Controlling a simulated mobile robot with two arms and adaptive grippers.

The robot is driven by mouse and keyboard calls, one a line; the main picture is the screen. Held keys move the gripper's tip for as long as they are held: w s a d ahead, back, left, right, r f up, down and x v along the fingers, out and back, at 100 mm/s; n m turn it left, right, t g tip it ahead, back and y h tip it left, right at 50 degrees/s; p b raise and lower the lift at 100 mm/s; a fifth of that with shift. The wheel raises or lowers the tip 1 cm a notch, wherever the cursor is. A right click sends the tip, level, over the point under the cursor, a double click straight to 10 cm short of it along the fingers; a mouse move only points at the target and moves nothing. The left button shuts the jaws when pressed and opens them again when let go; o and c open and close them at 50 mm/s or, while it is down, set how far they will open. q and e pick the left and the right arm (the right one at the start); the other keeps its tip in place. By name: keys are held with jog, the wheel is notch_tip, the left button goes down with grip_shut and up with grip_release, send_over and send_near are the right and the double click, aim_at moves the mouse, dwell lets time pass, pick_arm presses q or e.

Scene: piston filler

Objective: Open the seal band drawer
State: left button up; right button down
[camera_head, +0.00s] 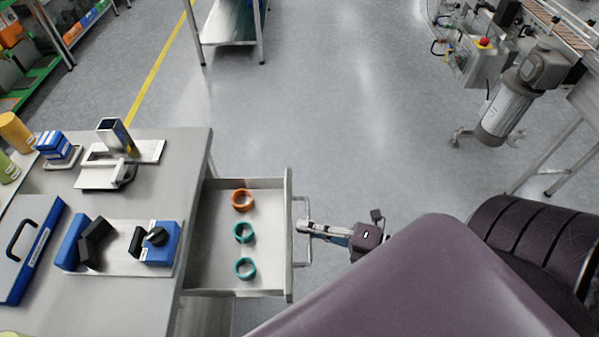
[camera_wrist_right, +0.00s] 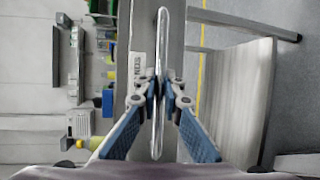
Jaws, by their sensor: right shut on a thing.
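The seal band drawer (camera_head: 222,262) stands pulled out from the right side of the grey workbench (camera_head: 150,309). An orange seal band (camera_head: 242,200) and two teal seal bands (camera_head: 244,232) lie in a row inside it. A metal bar handle (camera_head: 303,252) is on its front. My right gripper (camera_head: 304,228) is shut on this handle from the right. In the right wrist view the handle (camera_wrist_right: 161,50) runs lengthwise between the blue-padded fingers (camera_wrist_right: 159,92). My left gripper is not in view.
The bench carries a blue case (camera_head: 30,250), a blue clamp fixture (camera_head: 158,243) and a metal fixture (camera_head: 107,170). A machine with a grey cylinder (camera_head: 506,108) stands at the upper right. The floor beyond the drawer is open.

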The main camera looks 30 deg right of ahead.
jog(key=c, duration=2.1)
grip_release()
jog(key=v, duration=1.2)
jog(key=shift+d, duration=0.1)
